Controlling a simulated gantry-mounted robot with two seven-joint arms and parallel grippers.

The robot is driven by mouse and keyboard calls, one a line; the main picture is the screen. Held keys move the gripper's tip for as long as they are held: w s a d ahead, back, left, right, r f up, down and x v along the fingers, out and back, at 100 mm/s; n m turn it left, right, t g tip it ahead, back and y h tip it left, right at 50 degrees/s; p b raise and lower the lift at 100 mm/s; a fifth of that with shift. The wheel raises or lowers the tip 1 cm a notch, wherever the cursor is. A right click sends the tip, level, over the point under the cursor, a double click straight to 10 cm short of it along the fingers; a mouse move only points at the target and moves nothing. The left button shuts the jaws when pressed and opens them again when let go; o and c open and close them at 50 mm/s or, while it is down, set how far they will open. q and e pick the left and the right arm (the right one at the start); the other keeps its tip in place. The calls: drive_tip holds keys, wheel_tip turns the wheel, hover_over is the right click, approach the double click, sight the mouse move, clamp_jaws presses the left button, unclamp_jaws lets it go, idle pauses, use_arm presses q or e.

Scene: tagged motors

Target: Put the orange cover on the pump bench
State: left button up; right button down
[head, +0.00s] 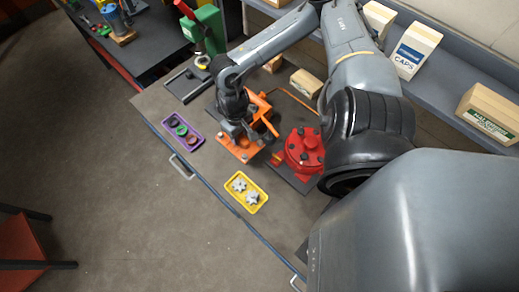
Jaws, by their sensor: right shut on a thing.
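My right gripper (246,136) reaches down over the bench and is shut on an orange part. I take it to be the orange cover (232,147); my gripper and wrist hide some of it. More orange (265,118) shows just behind my gripper, and I cannot tell whether it belongs to the same part. A red bolted pump-like unit (303,150) sits on a dark plate right of the gripper. The bench (165,103) has a grey-brown top. My left gripper is not in view.
A purple tray (196,144) with small round parts and a yellow tray (237,204) with silver star-shaped parts lie near the front edge. A dark frame (174,92) lies at the bench's far left. Boxes (414,49) stand on a shelf behind.

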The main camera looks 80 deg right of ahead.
drive_tip(key=shift+s+d+f+b, duration=0.3)
drive_tip(key=shift+s+f+b, duration=0.05)
drive_tip(key=shift+s+f, duration=0.55)
drive_tip(key=w+f, duration=0.2)
drive_tip(key=w, duration=0.1)
drive_tip(key=w+a+f, duration=0.1)
drive_tip(key=w+f, duration=0.1)
drive_tip(key=w, duration=0.2)
drive_tip(key=w+a+f, duration=0.1)
drive_tip(key=w+f, duration=0.1)
drive_tip(key=w, duration=0.1)
drive_tip(key=shift+w+a+f+b, duration=0.2)
drive_tip(key=shift+w+f+b, duration=0.05)
drive_tip(key=shift+w+b, duration=0.1)
drive_tip(key=shift+w+f, duration=0.3)
drive_tip(key=shift+w, duration=0.05)
drive_tip(key=shift+f, duration=2)
drive_tip(key=c, duration=0.7)
unclamp_jaws()
drive_tip(key=shift+f, duration=0.15)
